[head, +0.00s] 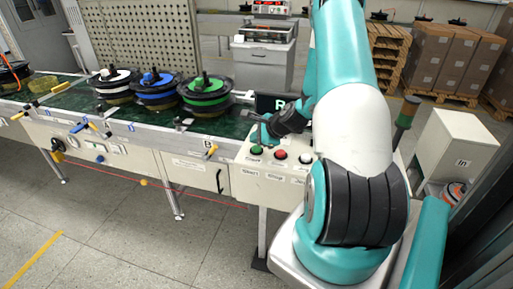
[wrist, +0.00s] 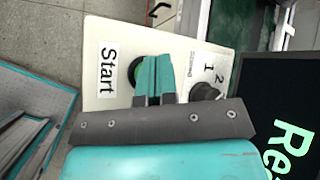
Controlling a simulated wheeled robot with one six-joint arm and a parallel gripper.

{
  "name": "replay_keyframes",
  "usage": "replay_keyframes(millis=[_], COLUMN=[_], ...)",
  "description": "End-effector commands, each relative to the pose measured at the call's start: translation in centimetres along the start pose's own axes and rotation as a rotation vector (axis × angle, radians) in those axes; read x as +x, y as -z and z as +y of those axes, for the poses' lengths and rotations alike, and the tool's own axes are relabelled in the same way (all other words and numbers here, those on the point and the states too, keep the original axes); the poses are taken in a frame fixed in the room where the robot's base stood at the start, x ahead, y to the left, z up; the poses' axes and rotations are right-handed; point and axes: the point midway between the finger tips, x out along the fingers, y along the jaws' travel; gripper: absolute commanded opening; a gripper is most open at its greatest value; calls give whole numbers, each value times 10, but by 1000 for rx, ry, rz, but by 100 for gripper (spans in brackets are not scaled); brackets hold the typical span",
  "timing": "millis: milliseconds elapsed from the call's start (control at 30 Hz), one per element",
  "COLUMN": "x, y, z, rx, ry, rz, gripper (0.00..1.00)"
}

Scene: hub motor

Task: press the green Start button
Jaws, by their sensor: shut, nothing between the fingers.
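The green Start button (head: 256,150) sits on the sloped front of a white control box (head: 243,181), above a "Start" label. In the wrist view the green button (wrist: 134,74) is partly hidden behind my fingers. My gripper (head: 262,129) is at the button, its fingers together and empty. In the wrist view the teal fingertips of my gripper (wrist: 154,60) overlap the button's edge; I cannot tell if they touch it.
A red button (head: 280,155) and a white button (head: 306,158) are to the right of the green one. A black selector knob (wrist: 205,92) and a dark display (wrist: 285,110) are near my fingers. Several motor hubs on the conveyor include a green-striped one (head: 205,92). A beacon (head: 406,113) stands at right.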

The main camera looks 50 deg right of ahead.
Motion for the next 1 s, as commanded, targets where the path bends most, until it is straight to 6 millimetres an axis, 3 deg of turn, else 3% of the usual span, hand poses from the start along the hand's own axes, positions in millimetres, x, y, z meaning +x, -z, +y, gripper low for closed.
replay_keyframes(millis=[1000], x=[6], y=[5], z=[5], rx=[0], ry=[0], rz=[0], gripper=[0])
